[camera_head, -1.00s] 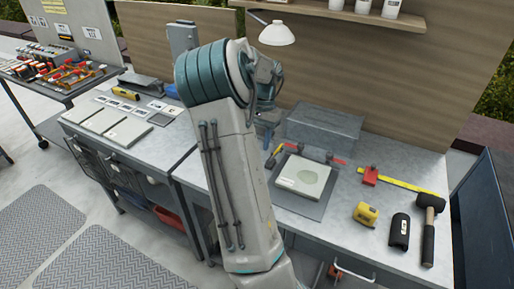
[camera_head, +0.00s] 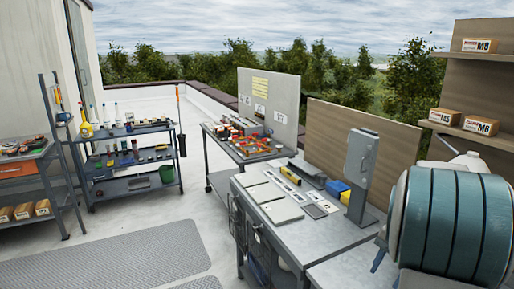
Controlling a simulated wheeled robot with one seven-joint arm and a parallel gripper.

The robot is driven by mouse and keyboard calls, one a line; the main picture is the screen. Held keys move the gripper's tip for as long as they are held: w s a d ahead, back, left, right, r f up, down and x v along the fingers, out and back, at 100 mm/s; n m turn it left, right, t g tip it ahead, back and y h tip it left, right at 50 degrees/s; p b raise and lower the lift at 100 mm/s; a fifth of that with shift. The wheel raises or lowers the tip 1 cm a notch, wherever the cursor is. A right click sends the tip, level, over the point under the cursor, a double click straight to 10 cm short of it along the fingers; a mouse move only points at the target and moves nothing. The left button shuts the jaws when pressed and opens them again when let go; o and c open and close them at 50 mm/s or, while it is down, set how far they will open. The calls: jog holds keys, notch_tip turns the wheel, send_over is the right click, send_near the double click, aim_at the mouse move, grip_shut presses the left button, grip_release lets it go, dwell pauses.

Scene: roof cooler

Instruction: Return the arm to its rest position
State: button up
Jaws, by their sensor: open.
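My arm shows at the right edge of the head view, with its large teal-banded joint close to the camera. My gripper (camera_head: 386,265) is only partly in view: its blue fingers show just left of that joint, above the grey workbench (camera_head: 325,240). The fingers stand apart, and I see nothing held between them. The rest of the gripper is hidden behind my arm.
A grey upright box on a stand (camera_head: 361,160) is on the workbench close to my arm. A tool cart (camera_head: 130,185) stands beyond open floor. Shelves with boxes (camera_head: 478,125) are at right.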

jog(key=s+a+r+n+t+h, duration=0.1)
jog(key=s+a+r+n, duration=0.1)
jog(key=s+a+n, duration=0.3)
jog(key=s+a+r+n+t+h, duration=0.1)
jog(key=s+a+r+n+t, duration=0.1)
jog(key=s+a+n, duration=0.3)
jog(key=s+a, duration=0.4)
jog(key=a, duration=0.5)
jog(key=shift+a+t+h, duration=0.3)
